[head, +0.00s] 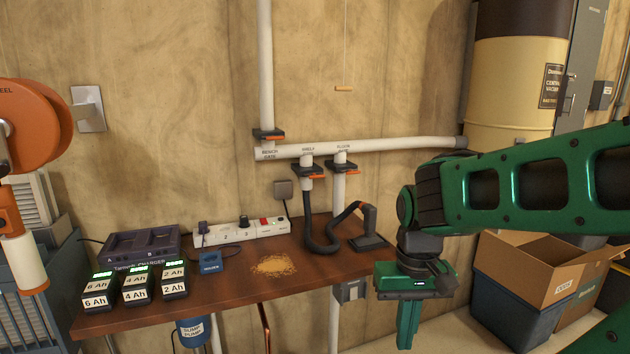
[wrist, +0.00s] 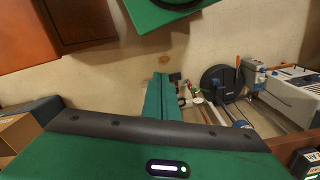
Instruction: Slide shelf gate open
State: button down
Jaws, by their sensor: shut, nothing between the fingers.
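The shelf gate (head: 307,166) is a dark slide fitting on a short stub under the white horizontal pipe, with its label above it. Its orange tab (head: 317,177) sticks out at the lower right. A black hose (head: 312,235) hangs from it. My green gripper (head: 407,325) is shut and empty, low and to the right of the gate, clear of it and beyond the bench's right end. In the wrist view the shut fingers (wrist: 162,97) point away over the floor, and the shelf gate is not visible there.
The floor gate (head: 339,167) sits close on the right and the bench gate (head: 268,135) higher on the left, both with orange tabs. An open cardboard box (head: 530,270) stands right.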

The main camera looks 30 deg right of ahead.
jog(key=c, duration=2.3)
grip_release()
jog(key=o, duration=0.5)
jog(key=shift+s+d+r, duration=0.1)
jog(key=shift+s+r, duration=0.1)
jog(key=shift+s, duration=0.05)
jog(key=o, duration=0.8)
jog(key=w+d+t, duration=0.1)
jog(key=w, duration=0.2)
jog(key=w+n+t, duration=0.1)
jog(key=w, duration=0.2)
jog(key=w+d+t, duration=0.1)
jog(key=w, duration=0.2)
jog(key=shift+w+d+f+n+h, duration=0.1)
jog(key=shift+w+d+n+h, duration=0.2)
jog(key=shift+w+n+h, duration=0.1)
jog(key=n+t+h, duration=0.2)
jog(key=t+h, duration=0.1)
jog(key=t, duration=1.2)
send_near(317, 177)
jog(key=w, duration=0.3)
jog(key=w+d, duration=0.1)
jog(key=w, duration=0.3)
jog(key=w+d, duration=0.1)
jog(key=w, duration=0.2)
jog(key=shift+w+d, duration=0.15)
jog(key=shift+w, duration=0.15)
